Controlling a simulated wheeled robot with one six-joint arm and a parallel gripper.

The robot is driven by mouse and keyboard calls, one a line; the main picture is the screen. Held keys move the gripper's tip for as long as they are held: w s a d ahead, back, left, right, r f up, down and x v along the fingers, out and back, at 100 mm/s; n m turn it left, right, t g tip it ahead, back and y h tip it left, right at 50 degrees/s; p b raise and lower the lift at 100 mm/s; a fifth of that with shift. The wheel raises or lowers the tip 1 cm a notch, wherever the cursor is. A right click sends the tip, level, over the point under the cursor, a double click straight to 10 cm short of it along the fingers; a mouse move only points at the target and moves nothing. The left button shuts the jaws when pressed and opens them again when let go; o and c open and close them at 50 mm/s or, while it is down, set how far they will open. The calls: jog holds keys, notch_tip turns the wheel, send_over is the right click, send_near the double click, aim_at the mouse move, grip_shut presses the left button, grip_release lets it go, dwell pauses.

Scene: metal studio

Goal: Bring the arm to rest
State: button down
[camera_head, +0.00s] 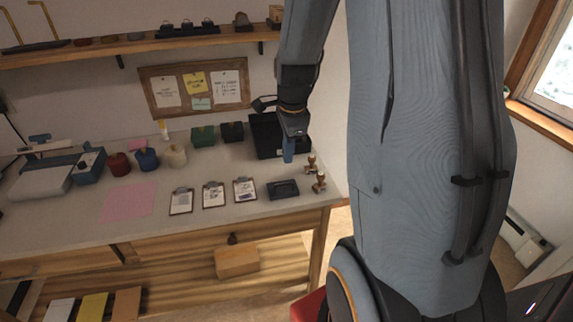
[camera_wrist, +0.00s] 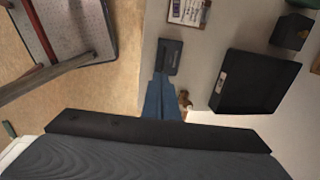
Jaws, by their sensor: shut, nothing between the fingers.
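My gripper (camera_head: 288,152) hangs from my arm above the right end of the workbench (camera_head: 233,215) in the head view. Its blue fingers are together and hold nothing. In the wrist view the shut gripper (camera_wrist: 163,80) points toward a dark ink pad (camera_wrist: 169,56) near the bench edge. The ink pad (camera_head: 283,189) also shows in the head view, below the fingertips. I cannot tell the exact height of the fingers over the bench.
A black tray (camera_head: 266,138) lies close to my gripper, and two wooden stamps (camera_head: 319,182) stand at its right. Several clipboards (camera_head: 213,194), a pink sheet (camera_head: 128,201) and coloured pots (camera_head: 147,158) lie further left. A wall shelf (camera_head: 130,45) runs above.

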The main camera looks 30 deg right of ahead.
jog(key=shift+s+r, duration=0.15)
jog(key=shift+r, duration=0.5)
jog(key=shift+s+r, duration=0.15)
jog(key=shift+r, duration=0.5)
jog(key=s+a+f+n, duration=0.1)
jog(key=s+a+n, duration=1.1)
jog(key=n, duration=0.9)
jog(key=shift+a+b, duration=0.3)
jog(key=shift+a, duration=0.9)
jog(key=shift+f, duration=0.1)
